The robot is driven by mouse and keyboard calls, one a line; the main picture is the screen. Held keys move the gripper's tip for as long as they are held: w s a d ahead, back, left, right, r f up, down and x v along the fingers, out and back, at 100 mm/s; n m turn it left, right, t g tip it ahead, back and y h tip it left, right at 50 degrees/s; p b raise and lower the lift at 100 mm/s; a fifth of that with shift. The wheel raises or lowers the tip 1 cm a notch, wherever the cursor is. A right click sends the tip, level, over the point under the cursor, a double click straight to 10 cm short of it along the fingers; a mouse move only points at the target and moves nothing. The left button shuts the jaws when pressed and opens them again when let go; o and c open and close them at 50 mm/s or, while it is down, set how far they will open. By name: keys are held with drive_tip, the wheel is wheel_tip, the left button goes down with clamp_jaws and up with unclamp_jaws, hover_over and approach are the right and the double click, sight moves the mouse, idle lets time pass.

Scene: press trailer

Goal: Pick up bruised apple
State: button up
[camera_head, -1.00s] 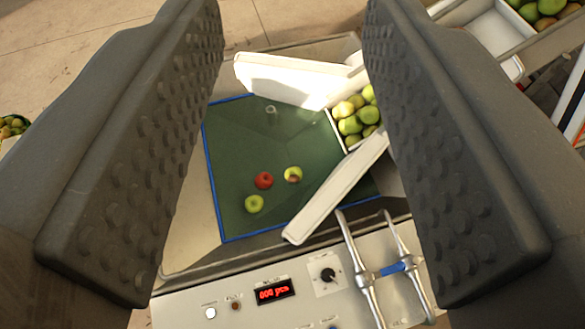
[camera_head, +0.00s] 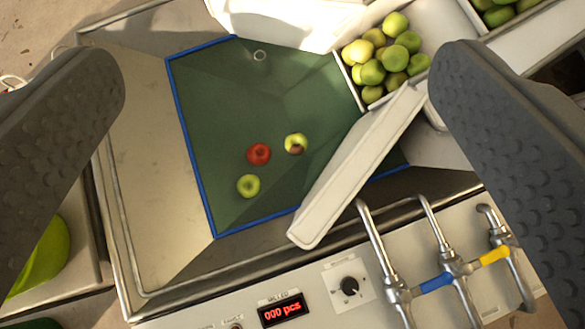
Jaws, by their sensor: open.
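The bruised apple (camera_head: 295,144) is yellow-green with a brown patch on its lower side. It lies on the green floor of the blue-edged hopper (camera_head: 330,90). A red apple (camera_head: 259,154) lies just left of it, and a plain green apple (camera_head: 248,185) lies below the red one. My gripper (camera_head: 285,120) is open and empty. Its two dark studded fingers stand wide apart at the left and right of the picture, above the hopper, with the apples between them in view. The fingers touch none of the apples.
A white flap (camera_head: 345,180) slants over the hopper's right side. A bin of green apples (camera_head: 385,60) stands beyond it. Metal pipes (camera_head: 440,245) rise from the front panel, which has a red display (camera_head: 283,309) and a knob (camera_head: 349,286). The hopper's left side is clear.

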drive_tip(key=w+f+g+b, duration=0.1)
drive_tip(key=w+f, duration=0.3)
drive_tip(key=f, duration=0.3)
drive_tip(key=w+f+g+b, duration=0.1)
drive_tip(key=w+f+b, duration=0.1)
drive_tip(key=w+f, duration=0.3)
drive_tip(key=m+g+b, duration=0.1)
drive_tip(key=g+b, duration=0.4)
drive_tip(key=b, duration=0.2)
hover_over(296, 142)
drive_tip(key=s, duration=0.5)
wheel_tip(296, 142, down, 45)
drive_tip(key=shift+h, duration=0.4)
drive_tip(key=x, duration=0.4)
drive_tip(key=b+x, duration=0.1)
drive_tip(key=x, duration=0.3)
drive_tip(key=shift+a+f, duration=0.1)
drive_tip(key=shift+a, duration=0.1)
drive_tip(key=shift+b+x, duration=1.05)
drive_tip(key=shift+x, duration=1.65)
drive_tip(key=shift+w+a, duration=0.1)
drive_tip(key=c, duration=1.2)
